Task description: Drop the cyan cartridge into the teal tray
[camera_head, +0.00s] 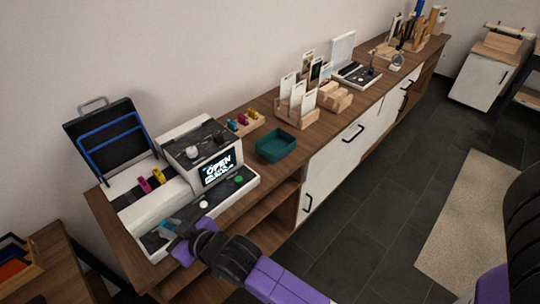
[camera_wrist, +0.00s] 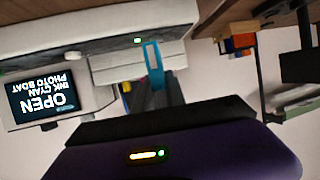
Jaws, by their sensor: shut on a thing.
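The cyan cartridge (camera_head: 168,225) is at the tip of my gripper (camera_head: 177,236), at the front left edge of the white printer. In the wrist view the cyan cartridge (camera_wrist: 153,64) shows as a cyan frame-like piece at the end of the dark fingers, with the white printer body close behind it. My gripper is shut on it; the fingers partly hide the grip. The teal tray (camera_head: 276,157) stands on the wooden counter, right of the printer, and looks empty. It is well apart from my gripper.
The printer (camera_head: 182,207) has a lit screen (camera_head: 217,168) reading "OPEN". Yellow and magenta cartridges (camera_head: 152,181) sit in its open slot area. A wooden holder (camera_head: 243,126) with small coloured cartridges stands behind the teal tray. Card racks (camera_head: 297,113) stand farther right.

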